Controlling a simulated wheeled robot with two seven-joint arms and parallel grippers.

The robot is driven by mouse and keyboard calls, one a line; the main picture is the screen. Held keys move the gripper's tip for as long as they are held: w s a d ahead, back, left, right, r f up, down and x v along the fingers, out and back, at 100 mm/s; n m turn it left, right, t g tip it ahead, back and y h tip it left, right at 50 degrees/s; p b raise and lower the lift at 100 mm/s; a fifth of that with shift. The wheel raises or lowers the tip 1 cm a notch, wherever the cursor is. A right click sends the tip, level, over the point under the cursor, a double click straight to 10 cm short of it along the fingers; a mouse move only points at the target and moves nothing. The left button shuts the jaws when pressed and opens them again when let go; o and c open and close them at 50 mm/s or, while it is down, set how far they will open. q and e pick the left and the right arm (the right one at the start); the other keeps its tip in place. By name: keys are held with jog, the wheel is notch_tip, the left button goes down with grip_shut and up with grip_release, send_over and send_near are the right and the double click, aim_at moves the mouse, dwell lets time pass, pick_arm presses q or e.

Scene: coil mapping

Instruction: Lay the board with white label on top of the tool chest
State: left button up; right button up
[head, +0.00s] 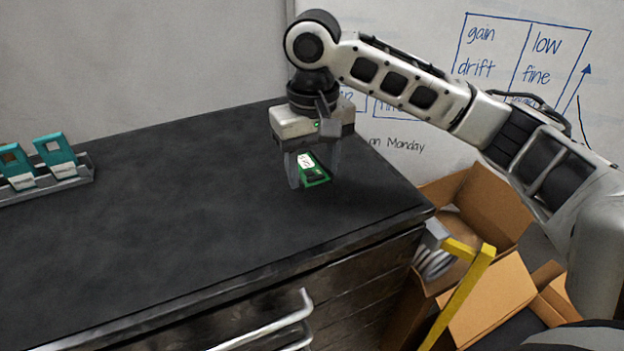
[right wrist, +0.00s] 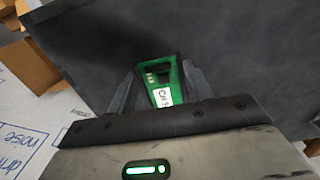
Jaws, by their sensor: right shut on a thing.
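The board with white label (head: 316,178) is a small green board with a white sticker and dark parts. My right gripper (head: 314,178) is shut on it, a finger on each side, over the right part of the tool chest's dark top (head: 180,220). In the right wrist view the board (right wrist: 161,80) sits between the fingertips of the right gripper (right wrist: 160,90), its white label towards the palm. I cannot tell whether the board touches the top or is just above it. My left gripper is out of view.
A grey rack (head: 60,185) holds teal boards (head: 55,152) at the left of the top. An open cardboard box (head: 480,205) stands right of the chest, beside a yellow bar (head: 465,290). A whiteboard (head: 400,135) stands behind. The middle of the top is clear.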

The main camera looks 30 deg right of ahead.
aim_at(312, 171)
jog(key=f, duration=0.3)
jog(key=shift+w+f, duration=0.2)
jog(key=shift+w, duration=0.05)
jog(key=shift+f, duration=0.1)
jog(key=shift+f, duration=0.15)
jog(key=o, duration=1)
jog(key=shift+c, duration=0.2)
notch_tip(312, 171, up, 12)
jog(key=shift+r, duration=0.2)
jog(key=shift+s, duration=0.1)
